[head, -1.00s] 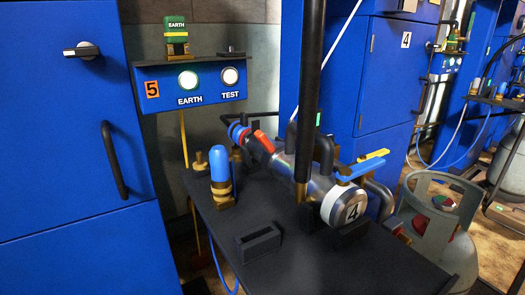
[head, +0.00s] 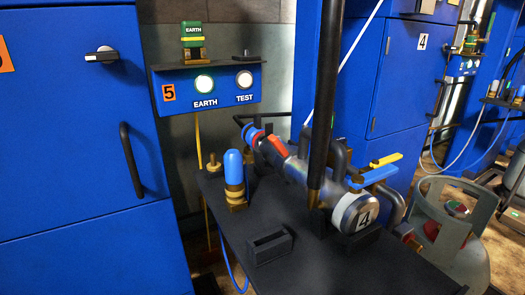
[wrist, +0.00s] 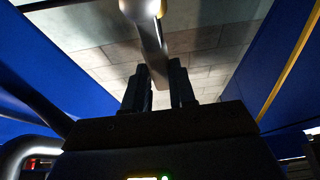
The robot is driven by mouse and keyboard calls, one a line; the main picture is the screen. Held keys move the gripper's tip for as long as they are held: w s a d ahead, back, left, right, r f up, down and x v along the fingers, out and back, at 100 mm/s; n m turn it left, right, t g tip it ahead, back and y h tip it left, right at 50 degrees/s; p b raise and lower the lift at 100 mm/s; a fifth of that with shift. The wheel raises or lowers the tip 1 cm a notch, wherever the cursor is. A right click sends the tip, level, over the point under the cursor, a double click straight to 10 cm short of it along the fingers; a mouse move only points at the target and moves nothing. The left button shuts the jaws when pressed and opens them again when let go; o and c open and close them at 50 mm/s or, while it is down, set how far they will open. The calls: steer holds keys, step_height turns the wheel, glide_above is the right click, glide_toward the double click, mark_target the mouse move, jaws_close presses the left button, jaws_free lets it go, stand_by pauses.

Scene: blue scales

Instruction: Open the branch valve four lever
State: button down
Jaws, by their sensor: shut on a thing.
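In the head view a silver cylinder (head: 325,180) marked 4 lies on the dark bench. A blue lever (head: 371,177) and a yellow lever (head: 386,160) sit at its right, and an orange-red lever (head: 277,145) at its far left end. In the wrist view my gripper (wrist: 161,75) is closed on a grey bar (wrist: 151,45) that runs up to a pale rounded body (wrist: 138,8). I cannot tell for sure which lever this bar is. My gripper is not clear in the head view.
A black upright tube (head: 327,90) with a brass end stands before the cylinder. A blue-capped fitting (head: 234,170) and a black slotted block (head: 269,247) are on the bench (head: 330,270). Blue cabinets (head: 80,150) flank it. A grey gas bottle (head: 455,225) stands at the right.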

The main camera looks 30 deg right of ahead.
steer(key=shift+a+f, duration=0.1)
steer(key=shift+f, duration=0.05)
steer(key=c, duration=0.9)
jaws_free()
steer(key=shift+s, duration=0.1)
steer(key=p+v, duration=0.2)
steer(key=v, duration=0.5)
steer(key=shift+s+f+p, duration=0.1)
steer(key=shift+s+p, duration=0.15)
steer(key=shift+p, duration=0.1)
